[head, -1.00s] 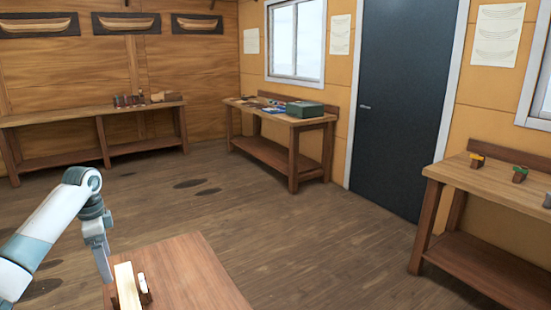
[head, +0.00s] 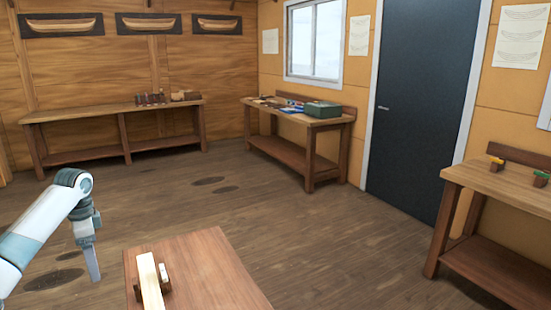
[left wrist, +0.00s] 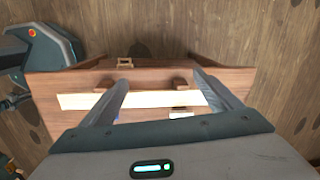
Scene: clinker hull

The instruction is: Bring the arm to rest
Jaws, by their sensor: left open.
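My left arm comes in from the left in the head view, with its gripper (head: 94,268) pointing down over the floor, left of the small wooden table (head: 215,265). The gripper also shows in the left wrist view (left wrist: 168,88), its two fingers wide apart with nothing gripped between them. A pale wooden strip (head: 149,283) lies on the table and spans behind the fingers in the wrist view (left wrist: 150,99). My right gripper is not in view.
Small wooden blocks (head: 164,274) sit beside the strip. A long bench (head: 120,112) stands at the back left, a bench with a green box (head: 322,109) under the window, and another bench (head: 505,184) at the right. The floor between them is open.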

